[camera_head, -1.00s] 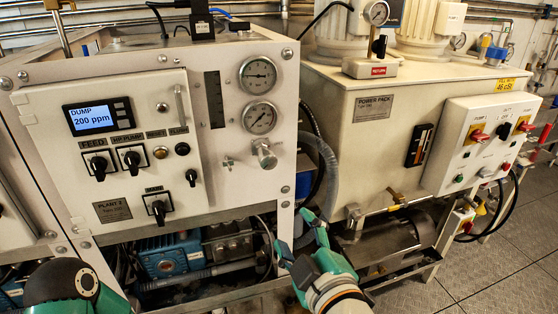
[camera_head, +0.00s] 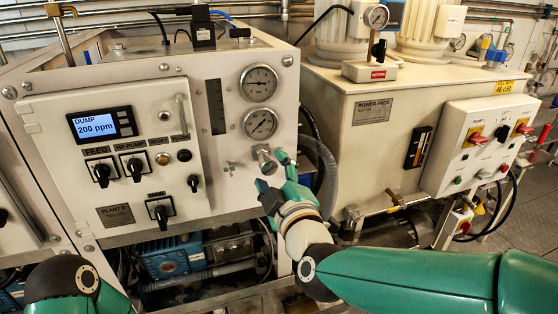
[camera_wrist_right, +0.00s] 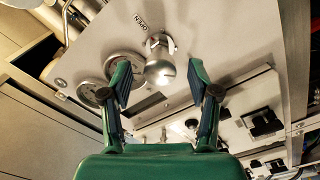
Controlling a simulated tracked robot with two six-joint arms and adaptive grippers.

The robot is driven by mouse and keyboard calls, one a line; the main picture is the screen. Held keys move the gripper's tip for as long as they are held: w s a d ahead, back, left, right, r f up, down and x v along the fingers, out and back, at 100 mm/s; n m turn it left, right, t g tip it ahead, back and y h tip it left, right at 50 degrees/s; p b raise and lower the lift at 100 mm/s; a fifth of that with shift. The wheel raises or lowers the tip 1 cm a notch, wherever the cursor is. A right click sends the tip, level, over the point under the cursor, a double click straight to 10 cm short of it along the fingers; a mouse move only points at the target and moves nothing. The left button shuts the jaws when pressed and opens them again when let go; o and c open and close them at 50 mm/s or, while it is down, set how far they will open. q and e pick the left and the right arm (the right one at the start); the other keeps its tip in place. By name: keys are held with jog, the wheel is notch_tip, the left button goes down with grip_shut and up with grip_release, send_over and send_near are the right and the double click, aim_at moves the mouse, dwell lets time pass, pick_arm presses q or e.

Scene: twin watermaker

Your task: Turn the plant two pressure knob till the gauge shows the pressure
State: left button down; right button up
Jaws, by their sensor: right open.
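The plant two panel (camera_head: 215,190) is the white front on the left in the head view. Its silver pressure knob (camera_head: 264,157) sits below two round gauges, an upper one (camera_head: 258,83) and a lower one (camera_head: 260,122); their readings are too small to tell. My right gripper (camera_head: 271,171) is open just in front of the knob. In the right wrist view the knob (camera_wrist_right: 159,68) shows beyond and between the open fingers (camera_wrist_right: 158,88), with no contact visible. My left gripper is out of view; only part of the left arm shows.
A display (camera_head: 96,124) reads DUMP 200 ppm above black rotary switches (camera_head: 134,167). A small valve (camera_head: 230,168) sits left of the knob. A grey hose (camera_head: 322,165) runs close to the right, beside the cream power pack (camera_head: 365,130).

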aim_at(271, 169)
jog(key=shift+p+x, duration=0.3)
jog(key=shift+x, duration=1.25)
